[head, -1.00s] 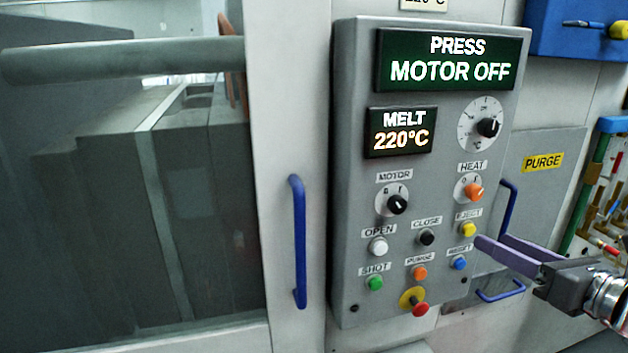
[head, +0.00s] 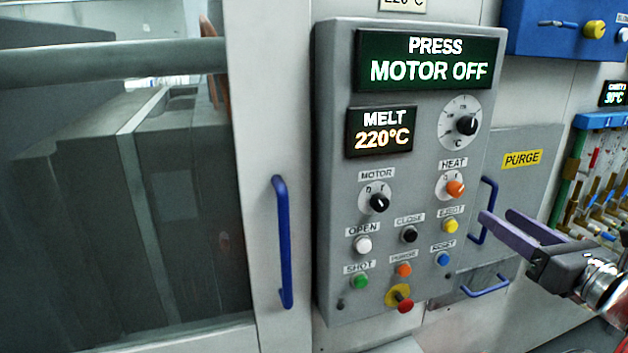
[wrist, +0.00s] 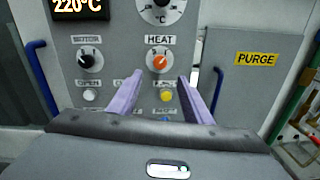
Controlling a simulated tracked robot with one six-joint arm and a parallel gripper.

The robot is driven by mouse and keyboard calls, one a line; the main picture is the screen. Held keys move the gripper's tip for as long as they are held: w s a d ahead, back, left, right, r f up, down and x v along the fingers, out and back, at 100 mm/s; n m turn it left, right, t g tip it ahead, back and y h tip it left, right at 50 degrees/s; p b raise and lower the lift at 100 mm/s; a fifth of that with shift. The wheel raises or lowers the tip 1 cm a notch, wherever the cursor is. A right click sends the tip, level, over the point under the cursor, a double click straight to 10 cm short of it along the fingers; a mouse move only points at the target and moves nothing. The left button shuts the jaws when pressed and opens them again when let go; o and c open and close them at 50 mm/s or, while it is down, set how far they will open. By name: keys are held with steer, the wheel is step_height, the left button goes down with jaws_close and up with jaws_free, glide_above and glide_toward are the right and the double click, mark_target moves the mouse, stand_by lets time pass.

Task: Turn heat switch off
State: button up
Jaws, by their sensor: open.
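The heat switch (head: 455,188) is an orange knob on a white dial under the HEAT label, on the right side of the grey control panel (head: 330,200). In the wrist view the heat switch (wrist: 160,62) sits ahead, between and above the fingertips, its pointer tilted up to the right. My gripper (head: 497,215) has purple fingers, is open and empty, and is to the lower right of the knob, apart from it. It also shows in the wrist view (wrist: 160,80). The display reads PRESS MOTOR OFF, and the melt display reads 220°C.
The black motor knob (head: 379,203) is left of the heat switch. Several push buttons, including the yellow eject button (head: 450,226), sit below. A blue handle (head: 484,210) on the purge door is close to my fingers. A red-and-yellow stop button (head: 404,306) is at the bottom.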

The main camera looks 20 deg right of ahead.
mark_target(459, 192)
steer(key=shift+w, duration=6)
steer(key=shift+c, duration=0.6)
steer(key=c, duration=0.9)
steer(key=shift+d, duration=0.15)
steer(key=shift+c, duration=0.2)
